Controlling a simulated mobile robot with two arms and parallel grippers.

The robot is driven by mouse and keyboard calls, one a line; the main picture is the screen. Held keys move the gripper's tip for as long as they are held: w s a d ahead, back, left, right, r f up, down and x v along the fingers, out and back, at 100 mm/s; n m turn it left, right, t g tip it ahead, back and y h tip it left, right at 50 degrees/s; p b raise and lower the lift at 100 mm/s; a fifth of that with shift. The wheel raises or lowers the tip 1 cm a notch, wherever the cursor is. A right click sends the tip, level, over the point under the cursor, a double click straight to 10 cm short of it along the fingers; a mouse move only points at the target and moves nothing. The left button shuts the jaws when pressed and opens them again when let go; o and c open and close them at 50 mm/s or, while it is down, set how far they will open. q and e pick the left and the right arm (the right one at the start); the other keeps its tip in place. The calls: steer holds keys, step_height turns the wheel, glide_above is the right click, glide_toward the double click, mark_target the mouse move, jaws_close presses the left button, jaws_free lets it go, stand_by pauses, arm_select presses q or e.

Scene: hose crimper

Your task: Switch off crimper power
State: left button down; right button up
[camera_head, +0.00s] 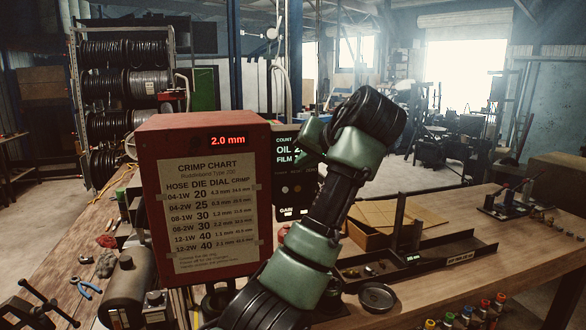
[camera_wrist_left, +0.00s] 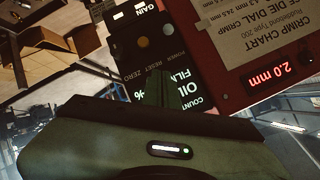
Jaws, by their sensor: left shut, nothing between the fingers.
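The crimper is a red box (camera_head: 143,130) with a lit red 2.0 mm readout (camera_head: 228,140) and a taped crimp chart (camera_head: 208,215). It also shows upside down in the wrist view (camera_wrist_left: 225,88). On its right side stands a black control panel (camera_head: 287,165) with OIL FILM, COUNT and GAIN labels. Contact cannot be told.
My left arm covers part of the panel's right side and the bench behind. A cardboard box (camera_head: 370,238), a black rail (camera_head: 440,252) and a round black lid (camera_head: 377,297) lie on the right bench. Blue pliers (camera_head: 86,288) lie at left. A hose rack (camera_head: 125,85) stands behind.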

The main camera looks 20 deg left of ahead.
mark_target(283, 189)
arm_select(q)
steer(key=f, duration=0.1)
steer(key=a+p, duration=0.1)
steer(key=f, duration=0.1)
steer(key=shift+s+a+f, duration=0.25)
steer(key=shift+a+f, duration=0.05)
steer(key=shift+s+a+f+p, duration=0.2)
steer(key=shift+s+f+p, duration=0.25)
steer(key=shift+f, duration=0.2)
